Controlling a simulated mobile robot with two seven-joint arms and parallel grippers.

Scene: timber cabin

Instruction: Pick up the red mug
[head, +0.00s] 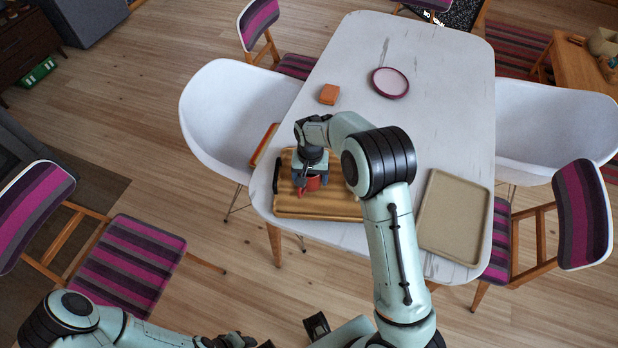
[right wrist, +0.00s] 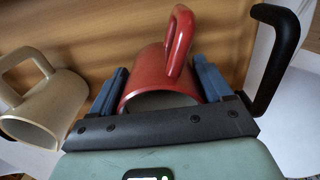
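The red mug (head: 313,184) stands on a wooden board or tray (head: 330,206) at the table's near left, partly hidden under my right gripper (head: 311,172). In the right wrist view the red mug (right wrist: 160,75) sits between the two blue-grey fingers of my right gripper (right wrist: 160,88), its handle pointing away from the palm. A finger lies against each side, with no clear gap seen. I cannot tell whether the mug is lifted.
A beige mug (right wrist: 45,105) is close beside the gripper in the right wrist view. A black handle (right wrist: 278,60) rises on the other side. A beige tray (head: 454,217), an orange block (head: 329,94) and a pink-rimmed plate (head: 390,82) are on the table (head: 440,120). Chairs surround it.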

